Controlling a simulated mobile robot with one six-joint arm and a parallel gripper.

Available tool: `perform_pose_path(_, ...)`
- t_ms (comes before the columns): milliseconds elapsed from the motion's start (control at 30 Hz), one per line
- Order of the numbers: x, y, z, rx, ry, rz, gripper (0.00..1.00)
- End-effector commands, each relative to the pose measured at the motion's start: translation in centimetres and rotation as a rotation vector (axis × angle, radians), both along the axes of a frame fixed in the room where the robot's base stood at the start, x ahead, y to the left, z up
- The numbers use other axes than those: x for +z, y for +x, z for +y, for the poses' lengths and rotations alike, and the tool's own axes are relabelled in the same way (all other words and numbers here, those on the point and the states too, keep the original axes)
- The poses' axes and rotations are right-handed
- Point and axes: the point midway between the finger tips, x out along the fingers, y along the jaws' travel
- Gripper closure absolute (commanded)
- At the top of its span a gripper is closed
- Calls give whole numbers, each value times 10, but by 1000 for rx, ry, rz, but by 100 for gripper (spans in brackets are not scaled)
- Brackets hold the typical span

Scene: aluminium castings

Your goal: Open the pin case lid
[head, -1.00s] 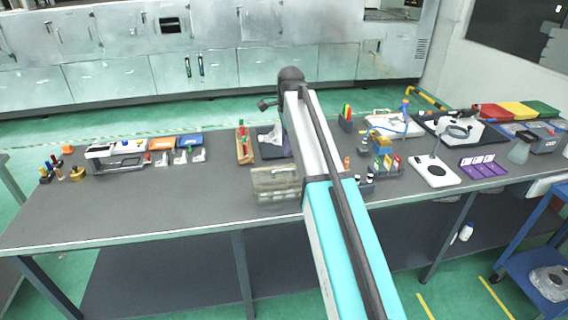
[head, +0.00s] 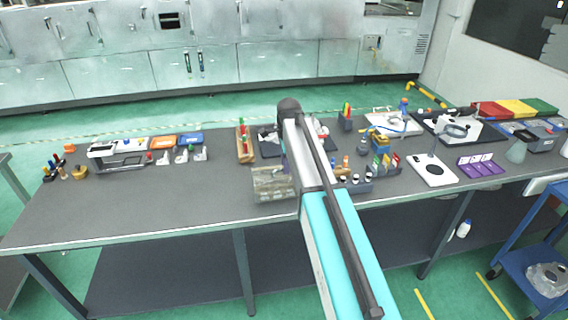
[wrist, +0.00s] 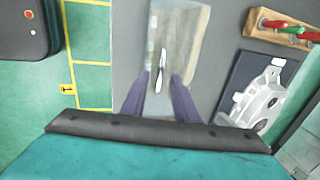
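The pin case is a pale, see-through box (head: 272,185) near the front edge of the table, left of my arm. It also shows from above in the wrist view (wrist: 190,25), its lid appearing to lie shut over it. A slim white-and-dark piece lies along its middle; I cannot tell if it is a handle or something inside. My gripper (wrist: 161,75) has two purple fingers, apart on either side of this piece, with nothing visibly gripped. Whether the fingertips touch the case is unclear. In the head view the fingers are mostly hidden by my arm.
A wooden rack (wrist: 283,27) with red and green handles stands beside the case. A dark mat (wrist: 232,92) bears a grey metal casting (wrist: 258,100). Small bottles and coloured items crowd the table right of my arm.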

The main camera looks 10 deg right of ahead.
Motion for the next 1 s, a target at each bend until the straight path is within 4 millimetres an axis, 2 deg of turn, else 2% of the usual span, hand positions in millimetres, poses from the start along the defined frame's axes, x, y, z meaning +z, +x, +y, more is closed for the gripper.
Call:
perform_pose_path(367, -4, 1, 0, 0, 0, 0, 73)
perform_pose_path(533, -3, 0, 0, 0, 0, 0, 98)
perform_pose_path(567, -3, 0, 0, 0, 0, 0, 100)
perform_pose_path(1000, -3, 0, 0, 1, 0, 1, 100)
